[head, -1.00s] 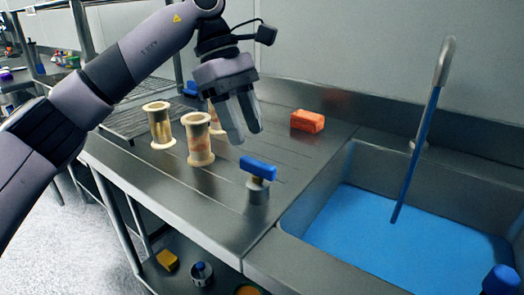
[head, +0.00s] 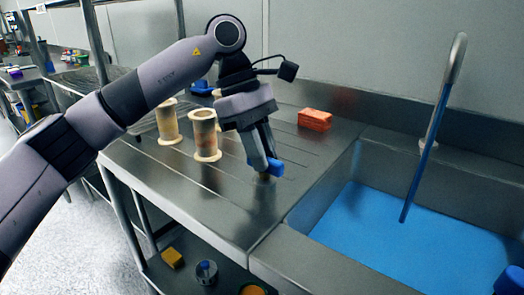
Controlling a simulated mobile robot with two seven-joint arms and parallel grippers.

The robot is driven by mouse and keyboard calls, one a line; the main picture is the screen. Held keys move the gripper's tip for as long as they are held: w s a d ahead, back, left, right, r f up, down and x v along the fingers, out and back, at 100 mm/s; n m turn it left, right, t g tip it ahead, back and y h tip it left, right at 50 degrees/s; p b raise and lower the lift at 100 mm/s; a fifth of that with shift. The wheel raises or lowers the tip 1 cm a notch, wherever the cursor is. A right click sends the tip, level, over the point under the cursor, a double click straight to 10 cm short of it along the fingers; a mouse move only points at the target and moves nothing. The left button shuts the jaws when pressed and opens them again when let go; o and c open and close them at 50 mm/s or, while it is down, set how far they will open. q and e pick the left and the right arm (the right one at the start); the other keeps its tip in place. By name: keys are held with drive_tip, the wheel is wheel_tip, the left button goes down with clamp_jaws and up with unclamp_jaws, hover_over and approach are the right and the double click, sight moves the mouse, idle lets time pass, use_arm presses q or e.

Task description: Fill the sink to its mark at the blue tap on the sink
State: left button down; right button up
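The steel sink (head: 300,240) holds a sheet of blue water (head: 400,245). A blue stream (head: 420,165) runs from the tall curved spout (head: 456,60) down to the water. I cannot make out a mark on the sink wall. A blue tap handle (head: 278,167) stands on the counter left of the sink. My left gripper (head: 265,163) points down at this handle, its fingertips at the bar and partly hiding it. Whether the fingers are closed on it does not show clearly. Another blue knob (head: 510,280) is cut off at the lower right. My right gripper is out of view.
An orange-red block (head: 314,119) lies on the counter behind the handle. Two pale spool-shaped jars (head: 204,135) (head: 167,122) stand left of my gripper. A yellow block (head: 172,257) and a small blue-topped container (head: 206,271) are on the shelf below.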

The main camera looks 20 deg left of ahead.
use_arm(q)
drive_tip(key=shift+f+n, duration=0.1)
drive_tip(key=shift+n, duration=0.2)
drive_tip(key=n+t, duration=0.1)
drive_tip(key=n, duration=0.1)
drive_tip(key=shift+s+n, duration=0.15)
drive_tip(key=shift+n, duration=0.15)
drive_tip(key=n+t+b, duration=0.1)
drive_tip(key=n+t, duration=0.1)
drive_tip(key=n, duration=0.2)
drive_tip(key=shift+s+n, duration=0.1)
drive_tip(key=shift+n, duration=0.2)
drive_tip(key=n+t+y+b, duration=0.1)
drive_tip(key=n, duration=0.2)
drive_tip(key=shift+s+d+f+n, duration=0.1)
drive_tip(key=shift+n, duration=0.2)
drive_tip(key=n+t+y+b, duration=0.1)
drive_tip(key=n, duration=0.3)
drive_tip(key=shift+d, duration=0.1)
drive_tip(key=shift+s+n+y, duration=0.1)
drive_tip(key=shift+n+y, duration=0.4)
drive_tip(key=shift+n, duration=0.8)
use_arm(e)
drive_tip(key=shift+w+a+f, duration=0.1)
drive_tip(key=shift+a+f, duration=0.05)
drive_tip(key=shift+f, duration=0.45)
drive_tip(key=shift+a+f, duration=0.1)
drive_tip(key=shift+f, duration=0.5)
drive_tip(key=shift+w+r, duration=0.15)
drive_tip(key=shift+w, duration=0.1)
